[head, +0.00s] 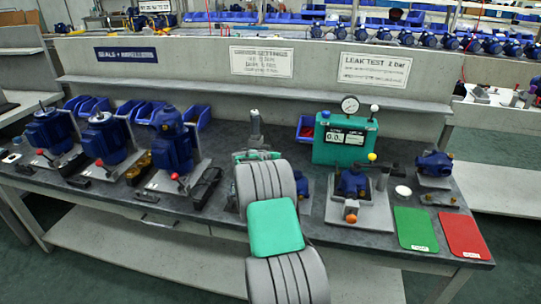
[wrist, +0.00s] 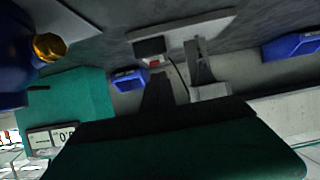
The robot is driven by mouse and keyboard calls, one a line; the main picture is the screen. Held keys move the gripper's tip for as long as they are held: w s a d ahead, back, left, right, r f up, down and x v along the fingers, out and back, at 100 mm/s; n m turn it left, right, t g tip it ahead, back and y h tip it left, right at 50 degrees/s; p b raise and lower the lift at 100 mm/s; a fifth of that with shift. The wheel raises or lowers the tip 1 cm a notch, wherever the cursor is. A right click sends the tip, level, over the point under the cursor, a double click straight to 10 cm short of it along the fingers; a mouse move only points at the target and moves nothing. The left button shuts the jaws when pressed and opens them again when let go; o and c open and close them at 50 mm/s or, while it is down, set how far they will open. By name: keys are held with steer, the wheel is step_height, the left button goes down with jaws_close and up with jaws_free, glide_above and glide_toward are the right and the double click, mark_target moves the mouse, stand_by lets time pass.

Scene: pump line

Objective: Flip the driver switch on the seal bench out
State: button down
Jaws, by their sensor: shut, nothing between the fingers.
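A small black box with a red piece (wrist: 154,62), which looks like the driver switch, sits on a pale grey plate (wrist: 215,24) in the wrist view. A grey upright post (wrist: 200,65) stands on the same plate, and a thin cable runs beside the box. My gripper (wrist: 157,78) is shut and empty, its dark fingers pointing at the red piece; I cannot tell whether they touch it. Which way the switch is set is too small to tell. In the head view, my arm hides the switch, and a grey upright part (head: 254,122) shows just beyond my gripper (head: 255,153).
The teal leak tester (head: 345,142) stands close on the right, with a pump fixture (head: 358,207) in front. Blue pumps on stands (head: 105,139) fill the left bench. A green mat (head: 415,229) and a red mat (head: 463,235) lie at right. A blue bin (wrist: 130,80) is near the fingers.

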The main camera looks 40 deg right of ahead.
steer(key=r, duration=0.4)
steer(key=shift+w+d+r+p, duration=0.3)
steer(key=shift+r+p, duration=0.05)
steer(key=v, duration=0.9)
steer(key=shift+s+a+f, duration=0.15)
steer(key=shift+s+a, duration=0.2)
steer(key=shift+a, duration=0.05)
